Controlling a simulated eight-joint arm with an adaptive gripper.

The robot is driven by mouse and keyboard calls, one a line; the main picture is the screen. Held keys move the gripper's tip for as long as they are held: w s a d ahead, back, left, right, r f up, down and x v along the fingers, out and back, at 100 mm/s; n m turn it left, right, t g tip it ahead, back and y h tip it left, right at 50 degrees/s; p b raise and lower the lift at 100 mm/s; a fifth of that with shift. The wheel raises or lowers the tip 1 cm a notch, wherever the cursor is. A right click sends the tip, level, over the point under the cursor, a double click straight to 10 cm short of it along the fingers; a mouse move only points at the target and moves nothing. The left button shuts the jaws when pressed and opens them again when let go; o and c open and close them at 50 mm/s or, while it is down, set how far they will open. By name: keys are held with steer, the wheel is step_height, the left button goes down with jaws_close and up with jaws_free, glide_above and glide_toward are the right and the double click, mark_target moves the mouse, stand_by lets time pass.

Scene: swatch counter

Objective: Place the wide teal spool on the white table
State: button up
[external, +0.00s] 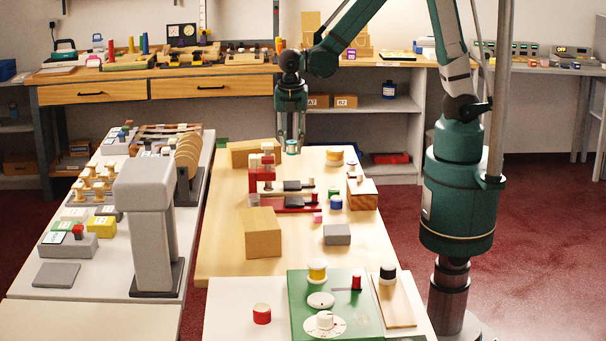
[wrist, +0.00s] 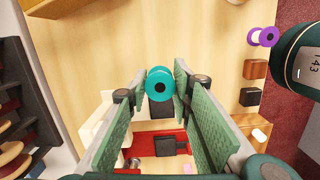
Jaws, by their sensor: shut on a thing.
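The wide teal spool (external: 292,148) is between the fingertips of my gripper (external: 291,140), which points down over the far part of the wooden table. In the wrist view, the teal spool (wrist: 160,84) shows its round end with a dark hole, between the green finger pads of my gripper (wrist: 160,95). My gripper is shut on the spool, which appears to be above the wood. A white table (external: 228,305) stands at the front, with a red spool (external: 262,314) and a green board (external: 300,280) on it.
A red and white device (external: 262,170) stands near the gripper. Cardboard boxes (external: 261,233), a grey block (external: 337,234) and small spools (external: 335,201) are on the wooden table (external: 225,260). A long pale table (external: 85,280) at left carries a grey post (external: 150,225).

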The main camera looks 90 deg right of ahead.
steer(key=w+f+m, duration=0.1)
steer(key=w+m, duration=0.4)
steer(key=w, duration=0.1)
steer(key=w+d+f+m, duration=0.1)
steer(key=w+m, duration=0.4)
steer(key=w, duration=0.2)
steer(key=w+f+m+g+y, duration=0.1)
steer(key=w+f+m, duration=0.1)
steer(key=w+m, duration=0.3)
steer(key=shift+w+d+m, duration=0.35)
steer(key=shift+w+m, duration=0.05)
steer(key=shift+w, duration=0.4)
steer(key=shift+w+d+f+m, duration=0.1)
steer(key=shift+w+f+m, duration=0.15)
steer(key=shift+w+m, duration=0.3)
steer(key=shift+a, duration=3.5)
steer(key=shift+r, duration=0.1)
